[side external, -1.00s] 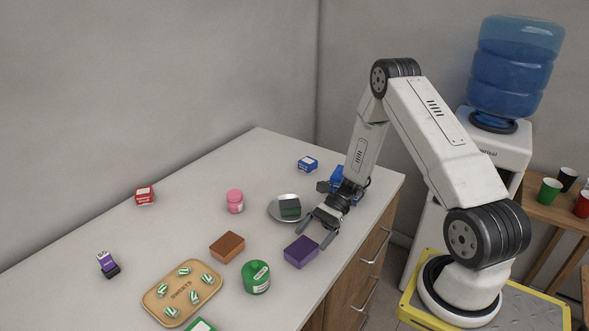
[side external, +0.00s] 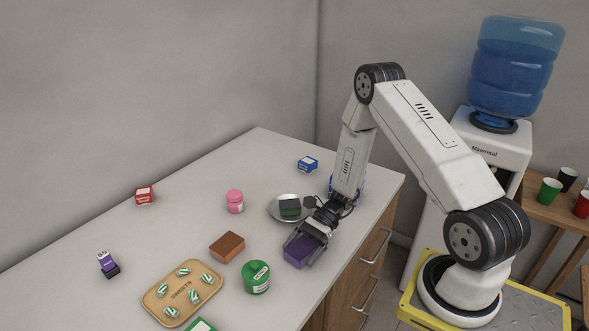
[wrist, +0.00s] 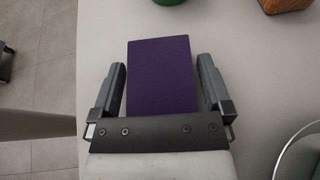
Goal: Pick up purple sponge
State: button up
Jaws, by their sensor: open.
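The purple sponge (side external: 299,251) lies flat on the counter near its front edge in the side view. It also shows in the wrist view (wrist: 161,76), upper middle, as a dark purple block. My gripper (side external: 300,246) is open, with its fingers on either side of the sponge. In the wrist view my gripper (wrist: 162,84) has one finger left and one finger right of the sponge. A gap shows at each side, so the fingers do not appear to press on it. The sponge's near end reaches close to the dark palm bar.
The counter's front edge (side external: 335,272) is close on the right.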

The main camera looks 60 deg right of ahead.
jog(key=c, duration=1)
jog(key=shift+r, duration=0.15)
jog(key=shift+r, duration=0.75)
jog(key=s+r, duration=0.3)
jog(key=s, duration=0.1)
jog(key=s+a+r, duration=0.1)
jog(key=s+r, duration=0.3)
jog(key=s, duration=0.1)
jog(key=s+r, duration=0.4)
jog(key=s, duration=0.1)
jog(key=shift+a+r, duration=0.1)
jog(key=shift+a, duration=0.05)
